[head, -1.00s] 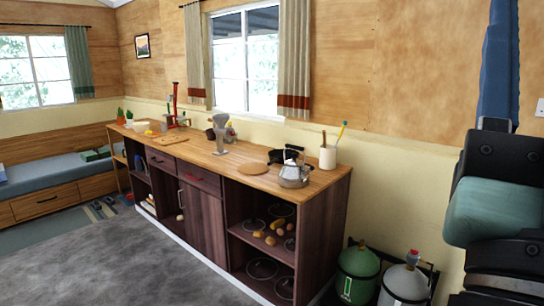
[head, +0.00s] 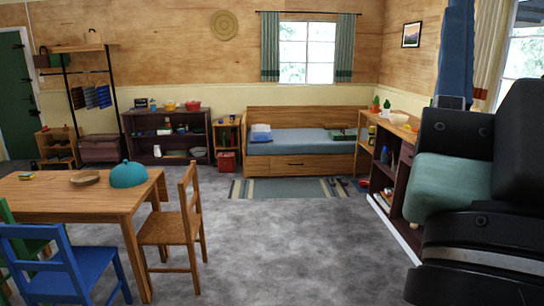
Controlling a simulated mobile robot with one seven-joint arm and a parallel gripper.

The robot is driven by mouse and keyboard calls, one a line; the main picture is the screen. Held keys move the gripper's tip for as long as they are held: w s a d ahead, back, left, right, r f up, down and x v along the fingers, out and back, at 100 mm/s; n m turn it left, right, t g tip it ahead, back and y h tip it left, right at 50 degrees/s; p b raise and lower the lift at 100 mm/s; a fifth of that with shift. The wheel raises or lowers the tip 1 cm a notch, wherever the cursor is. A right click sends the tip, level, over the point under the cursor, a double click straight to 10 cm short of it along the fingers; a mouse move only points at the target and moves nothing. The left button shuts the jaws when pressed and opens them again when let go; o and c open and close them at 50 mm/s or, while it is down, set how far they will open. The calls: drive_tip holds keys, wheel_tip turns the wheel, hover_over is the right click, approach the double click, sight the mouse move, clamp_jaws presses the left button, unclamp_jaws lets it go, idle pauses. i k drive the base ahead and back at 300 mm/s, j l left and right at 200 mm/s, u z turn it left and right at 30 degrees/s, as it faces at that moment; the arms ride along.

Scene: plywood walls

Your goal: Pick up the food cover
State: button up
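The food cover (head: 129,174) is a teal dome with a small knob on top. It rests on the wooden table (head: 75,196) at the left, near the table's right end. My arm fills the right edge of the head view, far from the cover. My gripper's fingers cannot be made out in this view. Whether anything lies under the cover is hidden.
A round wooden plate (head: 85,177) lies beside the cover. A wooden chair (head: 182,232) stands at the table's right end, and a blue chair (head: 50,262) in front. Grey carpet (head: 270,245) is clear in the middle. A counter (head: 385,165) stands at the right.

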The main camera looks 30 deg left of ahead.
sight(127, 175)
drive_tip(key=i+j+u, duration=0.15)
drive_tip(key=j+u, duration=0.25)
drive_tip(key=i+j+u, duration=0.35)
drive_tip(key=j, duration=0.15)
drive_tip(key=i+j+u, duration=0.2)
drive_tip(key=j+u, duration=0.2)
drive_tip(key=i+j+u, duration=0.2)
drive_tip(key=u, duration=0.15)
drive_tip(key=i+j, duration=0.2)
drive_tip(key=i, duration=0.15)
drive_tip(key=i+j, duration=0.2)
drive_tip(key=i, duration=0.15)
drive_tip(key=i+j, duration=0.2)
drive_tip(key=i, duration=0.2)
drive_tip(key=k+j+u, duration=0.05)
